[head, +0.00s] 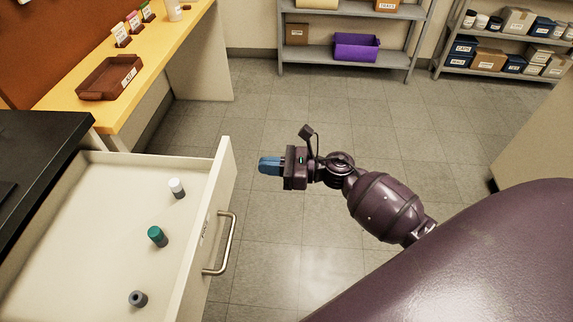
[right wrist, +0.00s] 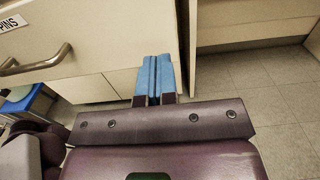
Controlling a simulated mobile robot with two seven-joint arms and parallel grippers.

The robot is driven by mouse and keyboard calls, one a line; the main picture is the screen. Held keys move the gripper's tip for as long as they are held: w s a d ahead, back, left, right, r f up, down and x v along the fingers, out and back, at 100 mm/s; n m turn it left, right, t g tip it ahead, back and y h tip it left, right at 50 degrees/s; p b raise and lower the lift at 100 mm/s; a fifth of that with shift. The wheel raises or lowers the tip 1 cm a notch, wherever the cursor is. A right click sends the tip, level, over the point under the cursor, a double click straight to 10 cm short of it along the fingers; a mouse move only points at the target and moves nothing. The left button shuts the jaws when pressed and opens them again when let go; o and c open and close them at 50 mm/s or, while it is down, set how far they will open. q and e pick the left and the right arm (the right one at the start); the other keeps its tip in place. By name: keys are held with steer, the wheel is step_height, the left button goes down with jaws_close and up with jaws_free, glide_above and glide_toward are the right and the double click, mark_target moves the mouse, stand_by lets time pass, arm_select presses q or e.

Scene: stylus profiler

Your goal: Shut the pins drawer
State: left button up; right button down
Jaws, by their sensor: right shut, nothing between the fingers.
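The pins drawer (head: 228,185) is pulled open at the left of the head view. Its light front carries a metal bar handle (head: 221,245). In the right wrist view the drawer front (right wrist: 110,30) fills the upper left, with the handle (right wrist: 35,62) and a "PINS" label (right wrist: 12,23). Inside lie a white-topped piece (head: 177,188), a green piece (head: 157,236) and a grey piece (head: 138,299). My right gripper (head: 262,166) is shut and empty, with blue fingers, outside the drawer front near its far end, apparently apart from it. My left gripper is not seen.
A dark countertop (head: 40,150) lies left of the drawer. Behind it a yellow-edged bench (head: 150,70) holds a brown tray (head: 109,78). Grey shelves (head: 345,58) stand at the back. The tiled floor (head: 270,240) right of the drawer is open.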

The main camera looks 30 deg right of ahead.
mark_target(233, 164)
steer(key=x, duration=0.5)
steer(key=shift+w+a, duration=0.2)
steer(key=shift+a, duration=0.1)
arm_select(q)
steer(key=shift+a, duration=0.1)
arm_select(e)
steer(key=shift+w+a, duration=0.15)
steer(key=shift+a, duration=0.05)
